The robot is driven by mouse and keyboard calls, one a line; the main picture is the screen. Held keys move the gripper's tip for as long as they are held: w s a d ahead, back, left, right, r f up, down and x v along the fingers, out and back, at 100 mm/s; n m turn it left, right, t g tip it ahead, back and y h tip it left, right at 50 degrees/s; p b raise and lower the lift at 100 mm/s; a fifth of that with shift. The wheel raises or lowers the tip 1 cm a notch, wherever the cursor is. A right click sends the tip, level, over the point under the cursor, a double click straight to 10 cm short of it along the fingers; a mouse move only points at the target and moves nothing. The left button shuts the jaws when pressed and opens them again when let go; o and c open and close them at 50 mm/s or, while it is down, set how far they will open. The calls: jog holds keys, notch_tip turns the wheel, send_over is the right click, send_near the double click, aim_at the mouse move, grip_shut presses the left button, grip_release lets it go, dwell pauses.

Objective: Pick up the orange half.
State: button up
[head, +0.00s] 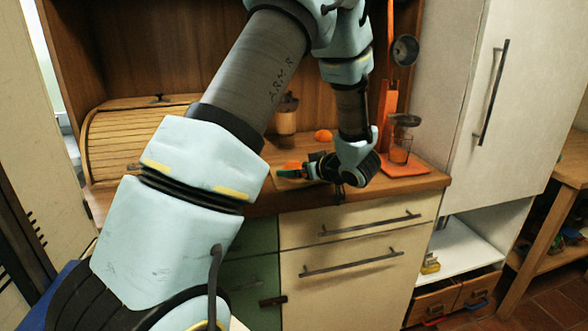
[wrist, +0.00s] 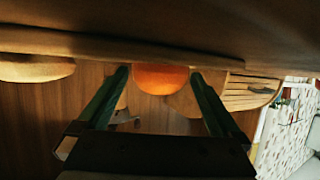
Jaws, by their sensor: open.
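An orange half (head: 292,165) lies on the wooden worktop in the head view, right by my gripper's fingers. My gripper (head: 284,173) is low over the worktop, reaching left, with its dark green fingers partly in front of the fruit. In the wrist view an orange, rounded piece (wrist: 160,79) shows between the two spread fingertips of my gripper (wrist: 160,74). The fingers are open, with space on both sides of it. I cannot tell whether they touch it. A second orange piece (head: 323,136) lies farther back on the worktop.
A roll-top bread box (head: 135,140) stands at the left; its slats also show in the wrist view (wrist: 250,94). A wooden holder (head: 287,118) stands at the back. An orange-red board (head: 405,170) with a glass (head: 400,150) is right of my arm.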

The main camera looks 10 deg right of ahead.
jog(key=c, duration=1.2)
jog(key=shift+o, duration=0.2)
jog(key=shift+r, duration=0.1)
